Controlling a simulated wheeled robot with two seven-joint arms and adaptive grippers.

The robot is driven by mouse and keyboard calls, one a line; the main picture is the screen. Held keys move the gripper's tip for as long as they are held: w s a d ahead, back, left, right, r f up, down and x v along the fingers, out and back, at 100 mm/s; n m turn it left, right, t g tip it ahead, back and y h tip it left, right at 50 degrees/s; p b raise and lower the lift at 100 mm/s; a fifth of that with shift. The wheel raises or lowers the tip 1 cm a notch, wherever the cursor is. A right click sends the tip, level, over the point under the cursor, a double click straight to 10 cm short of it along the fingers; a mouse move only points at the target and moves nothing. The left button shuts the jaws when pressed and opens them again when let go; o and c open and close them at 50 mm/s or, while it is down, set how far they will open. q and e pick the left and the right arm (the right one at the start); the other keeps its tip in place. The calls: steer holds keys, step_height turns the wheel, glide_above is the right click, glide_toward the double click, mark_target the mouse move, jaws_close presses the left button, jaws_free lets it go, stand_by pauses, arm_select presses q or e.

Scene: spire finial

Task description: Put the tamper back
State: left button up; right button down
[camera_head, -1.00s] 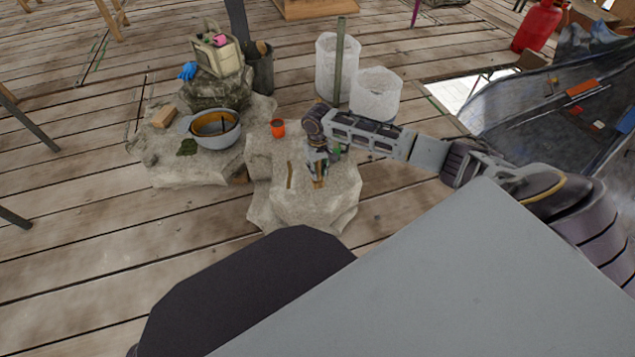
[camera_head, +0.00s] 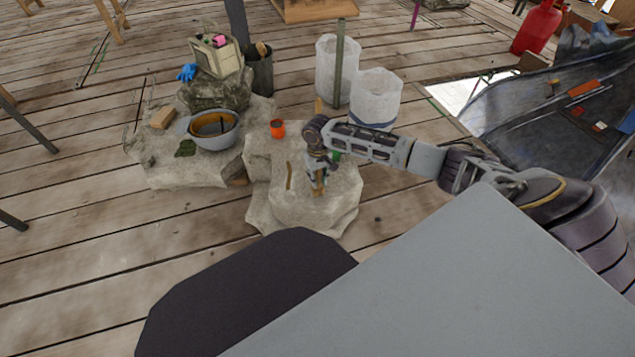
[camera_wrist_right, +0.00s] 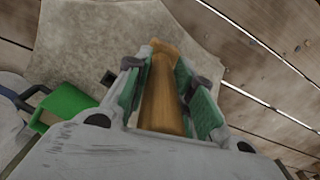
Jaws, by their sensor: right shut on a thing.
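My right gripper (camera_head: 318,178) is over the near pale stone slab (camera_head: 285,212). It is shut on a light brown wooden piece, which I take to be the tamper (camera_head: 319,189). In the right wrist view the wooden piece (camera_wrist_right: 162,95) lies lengthwise between the green-padded fingers of the gripper (camera_wrist_right: 170,85), its far end sticking out past the tips. I cannot tell whether it touches the stone. My left gripper is not in view.
A thin brown strip (camera_head: 289,176) lies left of the gripper. A green object (camera_wrist_right: 70,102) is close beside it.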

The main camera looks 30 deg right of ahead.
steer(key=shift+f+b, duration=0.35)
steer(key=shift+f, duration=0.6)
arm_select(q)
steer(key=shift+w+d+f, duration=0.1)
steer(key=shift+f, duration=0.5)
arm_select(e)
steer(key=c, duration=1.2)
jaws_free()
steer(key=shift+f, duration=0.1)
steer(key=shift+r, duration=0.2)
step_height(320, 180, up, 2)
steer(key=shift+p, duration=0.55)
step_height(320, 180, up, 8)
steer(key=p, duration=0.3)
steer(key=shift+r, duration=0.2)
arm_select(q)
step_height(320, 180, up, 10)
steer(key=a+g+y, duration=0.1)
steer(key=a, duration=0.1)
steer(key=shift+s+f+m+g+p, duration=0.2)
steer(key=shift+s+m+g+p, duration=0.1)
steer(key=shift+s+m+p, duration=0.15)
arm_select(e)
steer(key=shift+r, duration=0.75)
